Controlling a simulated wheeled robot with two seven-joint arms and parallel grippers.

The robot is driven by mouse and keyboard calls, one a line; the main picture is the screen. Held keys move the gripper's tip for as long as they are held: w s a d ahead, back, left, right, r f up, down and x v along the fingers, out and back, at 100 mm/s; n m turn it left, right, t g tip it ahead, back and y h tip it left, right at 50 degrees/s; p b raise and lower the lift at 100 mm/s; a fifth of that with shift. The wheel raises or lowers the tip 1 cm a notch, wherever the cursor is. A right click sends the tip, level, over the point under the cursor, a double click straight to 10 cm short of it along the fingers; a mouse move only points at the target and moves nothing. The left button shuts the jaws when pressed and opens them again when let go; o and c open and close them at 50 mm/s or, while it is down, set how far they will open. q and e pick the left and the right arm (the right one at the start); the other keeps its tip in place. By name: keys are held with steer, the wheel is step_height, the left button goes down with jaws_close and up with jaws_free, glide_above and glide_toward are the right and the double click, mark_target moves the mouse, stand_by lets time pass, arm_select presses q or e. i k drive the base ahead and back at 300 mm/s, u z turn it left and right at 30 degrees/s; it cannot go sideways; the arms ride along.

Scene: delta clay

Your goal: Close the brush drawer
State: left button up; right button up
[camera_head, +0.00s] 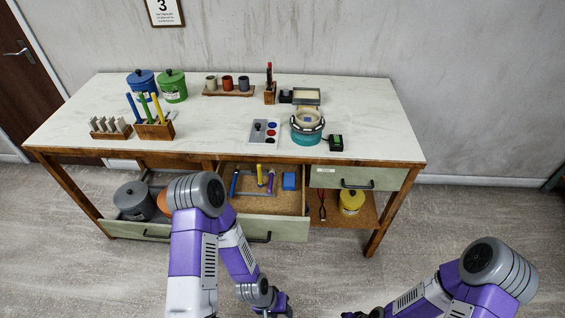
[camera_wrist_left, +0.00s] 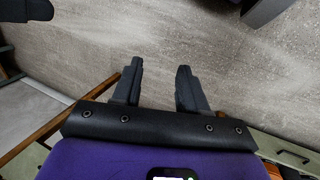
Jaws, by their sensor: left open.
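The open drawer (camera_head: 298,228) under the middle of the table has a pale green front with a dark handle (camera_head: 260,239). Inside it lie a blue-handled tool (camera_head: 234,183), a yellow-handled tool (camera_head: 259,174), a purple tool (camera_head: 270,182) and a blue block (camera_head: 289,181). My left gripper (camera_head: 281,306) is in front of and below this drawer, apart from it. The left wrist view shows its two fingers (camera_wrist_left: 158,75) spread and empty above the floor. My left arm hides part of the drawer's left side. My right gripper (camera_head: 362,315) is mostly cut off at the bottom edge.
Another pale green drawer front (camera_head: 125,229) stands out at the lower left. A labelled drawer (camera_head: 385,180) at the right is shut. A grey pot (camera_head: 133,202) and a yellow pot (camera_head: 351,202) sit below the tabletop (camera_head: 215,125). Floor is clear between the arms.

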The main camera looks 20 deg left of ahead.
mark_target(262, 218)
steer(key=k, duration=0.5)
steer(key=z, duration=1.3)
steer(key=i, duration=0.9)
steer(key=u, duration=1.9)
